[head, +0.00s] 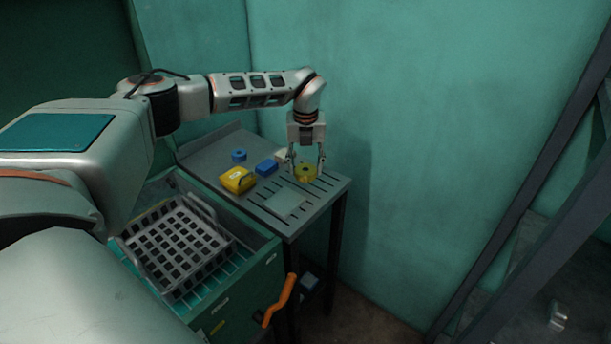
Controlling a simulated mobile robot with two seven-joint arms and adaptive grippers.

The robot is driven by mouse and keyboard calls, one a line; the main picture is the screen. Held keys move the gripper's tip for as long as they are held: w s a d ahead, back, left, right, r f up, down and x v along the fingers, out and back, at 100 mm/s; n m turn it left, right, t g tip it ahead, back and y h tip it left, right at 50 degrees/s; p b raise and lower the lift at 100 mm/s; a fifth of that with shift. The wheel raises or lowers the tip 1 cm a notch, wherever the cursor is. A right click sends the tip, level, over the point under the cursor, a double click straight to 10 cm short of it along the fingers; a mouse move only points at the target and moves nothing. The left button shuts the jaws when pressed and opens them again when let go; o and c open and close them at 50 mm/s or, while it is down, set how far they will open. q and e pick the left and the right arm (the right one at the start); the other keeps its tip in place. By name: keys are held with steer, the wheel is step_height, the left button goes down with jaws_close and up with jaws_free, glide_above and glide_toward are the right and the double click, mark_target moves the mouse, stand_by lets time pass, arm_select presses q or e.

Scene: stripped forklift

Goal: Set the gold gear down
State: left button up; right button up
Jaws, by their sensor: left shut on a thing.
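The gold gear (306,174) is a yellow ring-shaped part with a dark centre hole, at the right side of the grey slotted table. My left gripper (306,167) points down from above and is shut on it, with one finger on each side. The gear is over the slotted part of the table; I cannot tell whether it touches the surface. My right gripper is not in view.
On the table (325,187) are a yellow box (238,180), a blue block (266,167), a blue round part (239,155) and a pale square plate (284,203). A grey basket (178,246) sits in the green cabinet in front. A teal wall stands behind.

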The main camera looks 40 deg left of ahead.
mark_target(305, 170)
arm_select(q)
step_height(305, 170, down, 3)
steer(key=shift+f, duration=0.3)
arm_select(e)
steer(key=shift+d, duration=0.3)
arm_select(q)
steer(key=shift+f, duration=0.15)
steer(key=o, duration=1.7)
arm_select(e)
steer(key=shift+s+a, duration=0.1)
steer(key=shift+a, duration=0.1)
arm_select(q)
steer(key=r, duration=0.4)
steer(key=s+r, duration=0.1)
steer(key=r, duration=0.3)
steer(key=r+b, duration=0.1)
steer(key=r, duration=0.3)
steer(key=shift+s+d+r, duration=0.1)
steer(key=shift+s+d, duration=0.05)
steer(key=shift+d, duration=0.25)
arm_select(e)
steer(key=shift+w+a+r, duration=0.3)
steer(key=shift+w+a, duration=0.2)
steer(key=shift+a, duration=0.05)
